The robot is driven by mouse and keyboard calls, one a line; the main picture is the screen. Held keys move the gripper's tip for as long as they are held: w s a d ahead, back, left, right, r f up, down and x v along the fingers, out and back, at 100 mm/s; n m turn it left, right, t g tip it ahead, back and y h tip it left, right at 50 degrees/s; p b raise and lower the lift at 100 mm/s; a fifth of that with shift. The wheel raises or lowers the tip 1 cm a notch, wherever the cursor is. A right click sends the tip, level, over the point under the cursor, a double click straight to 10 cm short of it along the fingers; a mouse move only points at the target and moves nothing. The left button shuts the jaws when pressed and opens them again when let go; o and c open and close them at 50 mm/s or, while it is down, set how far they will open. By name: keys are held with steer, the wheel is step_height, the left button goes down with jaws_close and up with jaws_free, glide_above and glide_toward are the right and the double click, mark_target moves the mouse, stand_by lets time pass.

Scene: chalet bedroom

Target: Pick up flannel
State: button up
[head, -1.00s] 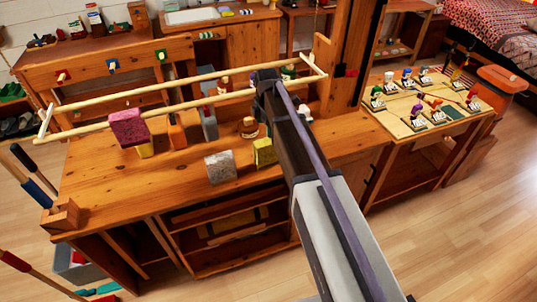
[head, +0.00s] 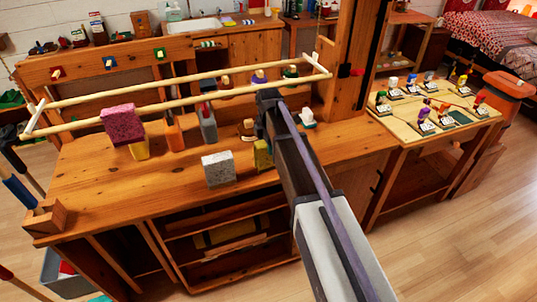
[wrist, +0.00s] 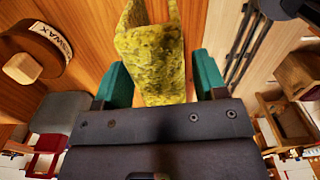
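A mottled yellow-green folded piece that looks like the flannel (head: 263,154) stands on the wooden bench top, right of a grey-white speckled block (head: 217,169). My gripper (head: 268,112) is just above and behind it in the head view, partly hidden by my own arm. In the wrist view the flannel (wrist: 152,58) lies between the two teal fingers of my gripper (wrist: 161,76). The fingers are apart, with a narrow gap on each side of the cloth. The flannel's near end is hidden behind the gripper body.
Two pale wooden rails (head: 180,93) run above the bench, with a pink sponge (head: 122,123) at the left. A round beeswax tin (wrist: 37,50) is close at the left in the wrist view. A thick wooden post (head: 352,60) stands at the right. The bench front is mostly clear.

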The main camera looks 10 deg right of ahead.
steer(key=c, duration=0.7)
steer(key=shift+c, duration=0.2)
step_height(320, 180, up, 10)
steer(key=p, duration=1)
steer(key=shift+r, duration=0.15)
